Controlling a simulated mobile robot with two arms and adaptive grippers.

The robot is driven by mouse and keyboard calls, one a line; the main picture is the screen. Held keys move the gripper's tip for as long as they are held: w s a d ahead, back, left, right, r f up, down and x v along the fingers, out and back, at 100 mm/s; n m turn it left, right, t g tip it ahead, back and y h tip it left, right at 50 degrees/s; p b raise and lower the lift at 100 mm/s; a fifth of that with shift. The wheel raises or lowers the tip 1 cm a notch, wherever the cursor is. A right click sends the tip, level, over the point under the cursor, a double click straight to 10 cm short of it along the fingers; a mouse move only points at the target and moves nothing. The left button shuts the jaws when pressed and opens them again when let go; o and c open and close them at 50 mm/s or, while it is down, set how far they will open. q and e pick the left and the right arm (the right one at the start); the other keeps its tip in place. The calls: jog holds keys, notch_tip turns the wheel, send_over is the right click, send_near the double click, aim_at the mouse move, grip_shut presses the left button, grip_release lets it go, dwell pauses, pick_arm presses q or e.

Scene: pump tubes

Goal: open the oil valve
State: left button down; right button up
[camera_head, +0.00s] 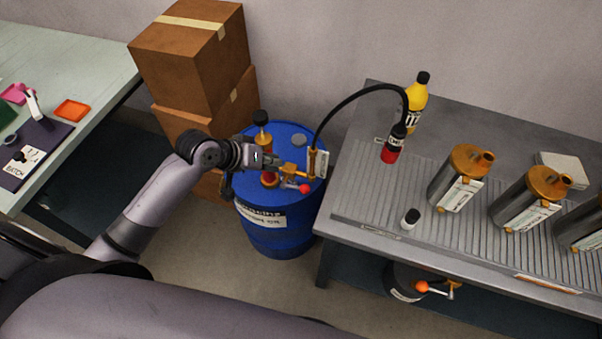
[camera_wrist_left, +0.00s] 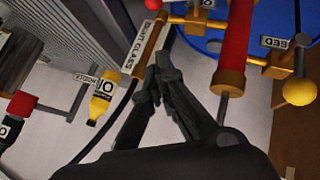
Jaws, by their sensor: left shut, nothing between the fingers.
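A brass valve on the blue drum (camera_head: 272,229) has a lever ending in a red ball (camera_head: 304,188). A red part that looks like this ball shows cut off at the top of the left wrist view (camera_wrist_left: 152,4), near a partly cut label. A red and brass pump (camera_head: 268,178) stands on the drum, and its red tube (camera_wrist_left: 236,48) shows in the wrist view. My left gripper (camera_head: 280,165) is shut and empty, above the drum just behind the valve. In the wrist view its fingertips lie between the sight glass (camera_wrist_left: 148,45) and the red tube. My right gripper is not in view.
A yellow ball (camera_wrist_left: 299,91) sits on brass fittings beside a partly hidden label. A black hose (camera_head: 345,98) arches to a red-tipped nozzle (camera_head: 392,150) over the grey bench (camera_head: 370,215). Cardboard boxes (camera_head: 195,60) stand behind my left arm. A yellow bottle (camera_head: 416,95) stands at the bench's back.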

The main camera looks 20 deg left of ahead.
aim_at(304, 185)
pick_arm(q)
jog(key=shift+s+d+f+p+x, duration=0.15)
jog(key=shift+s+f+x, duration=0.2)
jog(key=shift+x, duration=1.6)
jog(key=shift+s+d+f+p+x, duration=0.1)
jog(key=shift+s+x, duration=0.35)
jog(key=shift+x, duration=1.5)
jog(key=shift+s+f+p+x, duration=0.15)
jog(key=shift+s+f+x, duration=0.15)
jog(key=shift+x, duration=1.65)
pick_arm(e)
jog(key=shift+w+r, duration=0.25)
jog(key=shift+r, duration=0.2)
pick_arm(q)
jog(key=shift+r, duration=0.1)
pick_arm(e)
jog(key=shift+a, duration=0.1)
